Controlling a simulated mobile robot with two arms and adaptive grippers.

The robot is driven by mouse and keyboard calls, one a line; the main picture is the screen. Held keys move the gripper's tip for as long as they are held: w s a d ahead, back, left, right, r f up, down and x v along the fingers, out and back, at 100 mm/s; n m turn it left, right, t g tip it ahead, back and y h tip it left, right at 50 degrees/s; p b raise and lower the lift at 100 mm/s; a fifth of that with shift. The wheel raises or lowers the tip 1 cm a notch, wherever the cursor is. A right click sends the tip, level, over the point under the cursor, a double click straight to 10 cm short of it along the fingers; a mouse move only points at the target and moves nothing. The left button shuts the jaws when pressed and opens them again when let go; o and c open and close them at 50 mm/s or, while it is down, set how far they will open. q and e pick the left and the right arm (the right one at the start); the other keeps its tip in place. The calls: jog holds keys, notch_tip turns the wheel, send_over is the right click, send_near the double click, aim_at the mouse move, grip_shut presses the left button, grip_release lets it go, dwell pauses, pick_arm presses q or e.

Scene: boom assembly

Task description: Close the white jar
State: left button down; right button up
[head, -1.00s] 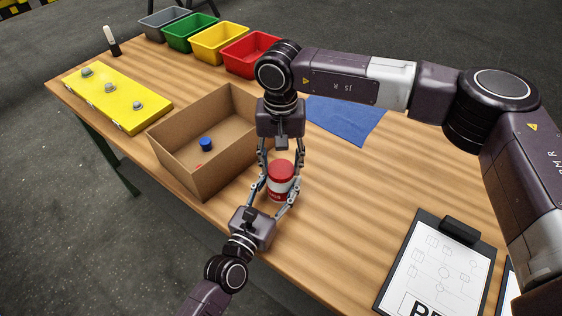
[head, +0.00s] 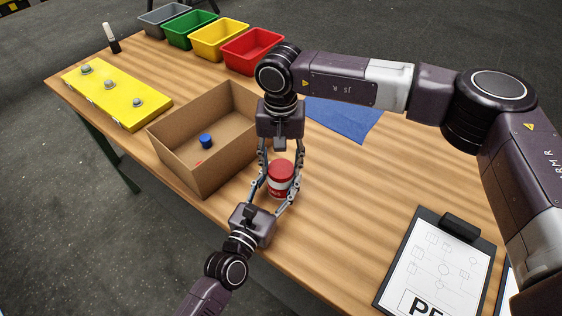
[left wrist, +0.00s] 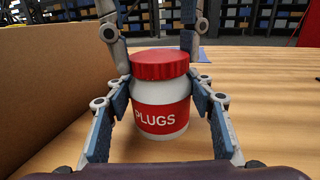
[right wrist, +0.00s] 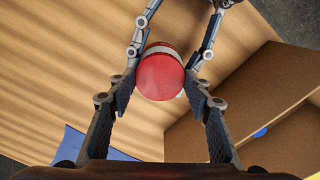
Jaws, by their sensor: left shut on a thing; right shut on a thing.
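The white jar (left wrist: 160,117) with a red label reading "PLUGS" stands upright on the table beside the cardboard box. It also shows in the head view (head: 276,186). Its red lid (left wrist: 160,65) sits level on top; whether it is tight I cannot tell. The lid fills the middle of the right wrist view (right wrist: 160,76). My left gripper (left wrist: 160,92), from the near side, is shut on the jar's body. My right gripper (right wrist: 160,72), from the far side, is shut on the lid. The jar's mouth is hidden under the lid.
An open cardboard box (head: 172,167) with a blue cap (head: 206,141) inside is close at left. A yellow board (head: 117,96) and several bins (head: 252,56) lie beyond. A blue cloth (head: 345,119) is behind, a clipboard (head: 440,265) at right. Table right of the jar is clear.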

jog(key=m, duration=0.6)
jog(key=shift+m, duration=0.4)
jog(key=m, duration=0.3)
jog(key=shift+m, duration=0.4)
jog(key=m, duration=1.6)
jog(key=shift+m, duration=0.3)
jog(key=m, duration=1.2)
jog(key=shift+m, duration=0.4)
jog(key=m, duration=0.3)
jog(key=shift+m, duration=0.3)
jog(key=m, duration=0.3)
jog(key=shift+f+m, duration=0.1)
jog(key=shift+m, duration=0.2)
jog(key=m, duration=0.6)
jog(key=o, duration=0.8)
